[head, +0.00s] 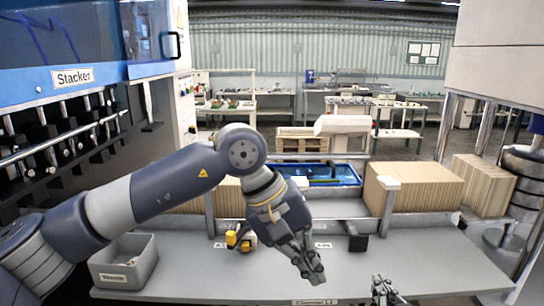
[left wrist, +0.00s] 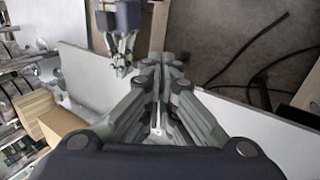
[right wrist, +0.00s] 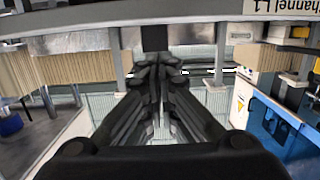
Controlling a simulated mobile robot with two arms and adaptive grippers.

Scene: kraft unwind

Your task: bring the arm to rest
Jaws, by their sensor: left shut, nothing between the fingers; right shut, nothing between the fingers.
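My left arm reaches in from the left in the head view. Its gripper (head: 308,264) hangs over the grey worktable (head: 205,278), shut and empty. In the left wrist view its fingers (left wrist: 160,75) are together with nothing between them. My right gripper (head: 384,290) shows at the bottom edge of the head view, to the right of the left one and apart from it. In the right wrist view its fingers (right wrist: 158,70) are closed and empty. Most of my right arm is outside the head view.
A grey bin (head: 124,262) stands at the table's left. A yellow and black item (head: 240,238) lies near the middle. Stacks of brown board (head: 425,190) stand behind the table. The blue Stacker machine (head: 85,45) is at upper left. The table's right part is clear.

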